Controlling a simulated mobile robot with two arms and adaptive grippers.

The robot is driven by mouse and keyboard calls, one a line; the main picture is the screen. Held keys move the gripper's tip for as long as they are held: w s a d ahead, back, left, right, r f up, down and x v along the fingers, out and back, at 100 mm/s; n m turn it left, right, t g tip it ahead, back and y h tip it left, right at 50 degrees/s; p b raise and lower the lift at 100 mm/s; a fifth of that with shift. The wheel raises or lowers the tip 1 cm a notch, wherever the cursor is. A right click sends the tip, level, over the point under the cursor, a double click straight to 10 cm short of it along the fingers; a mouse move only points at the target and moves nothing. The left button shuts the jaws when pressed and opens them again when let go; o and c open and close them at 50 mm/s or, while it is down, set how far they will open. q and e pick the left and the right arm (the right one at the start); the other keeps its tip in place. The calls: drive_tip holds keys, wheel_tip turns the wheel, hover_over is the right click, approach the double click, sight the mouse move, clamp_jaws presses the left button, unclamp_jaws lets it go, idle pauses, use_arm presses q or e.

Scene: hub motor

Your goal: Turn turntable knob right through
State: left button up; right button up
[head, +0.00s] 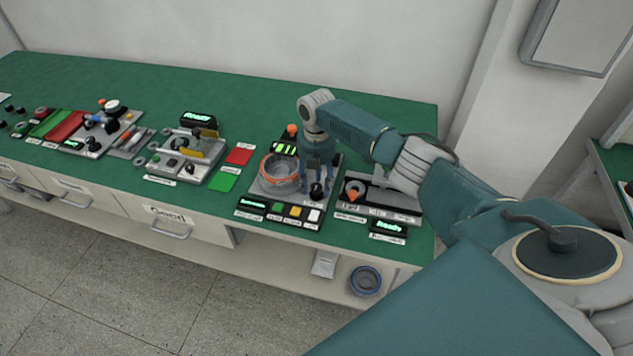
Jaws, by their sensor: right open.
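My right gripper (318,186) points down over the station with the round hub part. Its teal fingers are open. A small black knob (316,194) shows between or just in front of the fingertips. I cannot tell whether the fingers touch it. The round hub part with an orange rim (280,172) sits on the grey station plate (262,192), just left of the gripper. The gripper hides part of the plate's right side. My left gripper is out of view.
In front of the station are a green display (252,205) and coloured buttons (295,211). To the right stands another fixture (378,202) with an orange pointer and a "Ready" display (388,229). Red (240,154) and green (223,181) pads lie to the left on the green bench.

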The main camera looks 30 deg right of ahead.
drive_tip(key=c, duration=1)
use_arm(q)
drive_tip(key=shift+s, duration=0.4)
use_arm(e)
drive_tip(key=shift+c, duration=0.8)
